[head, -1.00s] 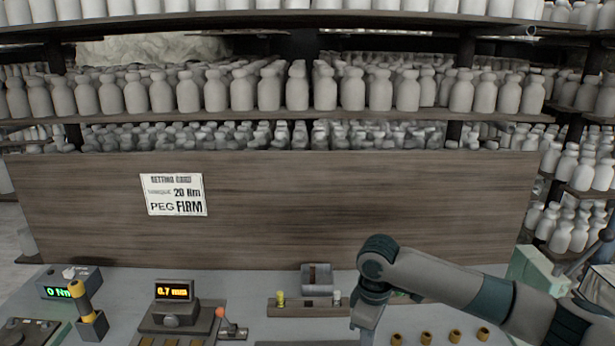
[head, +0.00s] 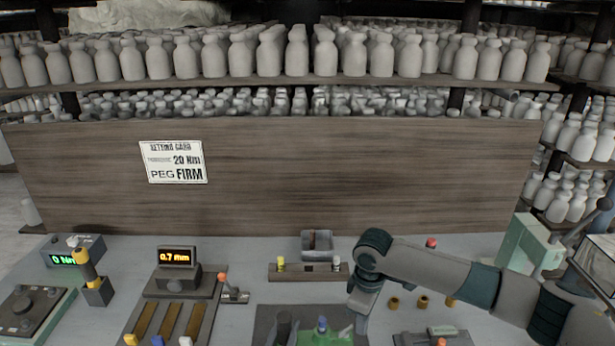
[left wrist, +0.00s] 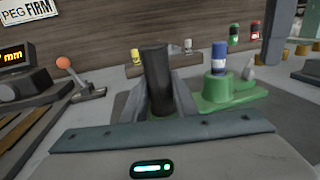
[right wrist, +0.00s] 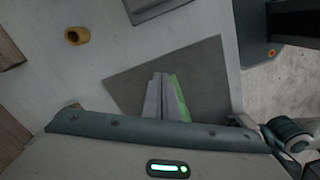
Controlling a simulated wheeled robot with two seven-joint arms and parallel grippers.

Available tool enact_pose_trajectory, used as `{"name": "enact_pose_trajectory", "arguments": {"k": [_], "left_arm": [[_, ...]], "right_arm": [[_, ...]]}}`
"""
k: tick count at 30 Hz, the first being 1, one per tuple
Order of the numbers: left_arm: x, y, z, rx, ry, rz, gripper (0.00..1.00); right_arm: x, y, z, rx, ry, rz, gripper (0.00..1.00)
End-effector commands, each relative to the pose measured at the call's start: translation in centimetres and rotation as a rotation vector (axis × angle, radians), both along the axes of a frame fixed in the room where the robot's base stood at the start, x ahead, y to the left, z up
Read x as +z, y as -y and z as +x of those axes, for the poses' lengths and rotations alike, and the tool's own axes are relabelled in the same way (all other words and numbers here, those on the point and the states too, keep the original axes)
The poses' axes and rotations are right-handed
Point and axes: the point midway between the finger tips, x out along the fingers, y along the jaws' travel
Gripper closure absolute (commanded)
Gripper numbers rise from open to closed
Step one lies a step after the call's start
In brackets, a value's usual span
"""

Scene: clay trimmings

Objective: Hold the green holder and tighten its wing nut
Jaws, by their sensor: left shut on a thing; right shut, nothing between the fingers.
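The green holder (head: 338,340) is at the bottom edge of the head view, cut off below. In the left wrist view the green holder (left wrist: 232,98) lies on a dark mat, with a blue-topped peg (left wrist: 218,58) standing in it. My left gripper (left wrist: 172,85) is shut on the holder's upright dark handle (left wrist: 155,65). My right gripper (head: 360,318) hangs right of the holder, shut and empty. In the right wrist view its fingers (right wrist: 163,88) point at the mat and partly cover a green strip of the holder (right wrist: 180,98). I cannot make out the wing nut clearly.
A grey mat (right wrist: 205,75) lies under the holder. A 0.7 mm gauge (head: 175,257), a 0 Nm display (head: 68,258) and a peg rack (head: 308,272) stand left and behind. A card on the back board (head: 173,161) reads 20 Nm, peg firm.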

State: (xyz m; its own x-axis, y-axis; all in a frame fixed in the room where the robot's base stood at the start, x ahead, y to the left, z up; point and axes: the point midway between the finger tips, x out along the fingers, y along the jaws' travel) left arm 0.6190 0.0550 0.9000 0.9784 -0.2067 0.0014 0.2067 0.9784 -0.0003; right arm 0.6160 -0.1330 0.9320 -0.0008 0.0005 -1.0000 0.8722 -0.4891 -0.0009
Motion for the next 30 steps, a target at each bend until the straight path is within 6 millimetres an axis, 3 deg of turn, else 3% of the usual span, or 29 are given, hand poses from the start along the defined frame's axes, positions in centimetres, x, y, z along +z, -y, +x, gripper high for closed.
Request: {"name": "enact_pose_trajectory", "arguments": {"k": [30], "left_arm": [[-0.02, 0.01, -0.01, 0.000, 0.000, 0.000, 1.00]], "right_arm": [[-0.01, -0.55, 0.07, 0.000, 0.001, 0.000, 1.00]]}}
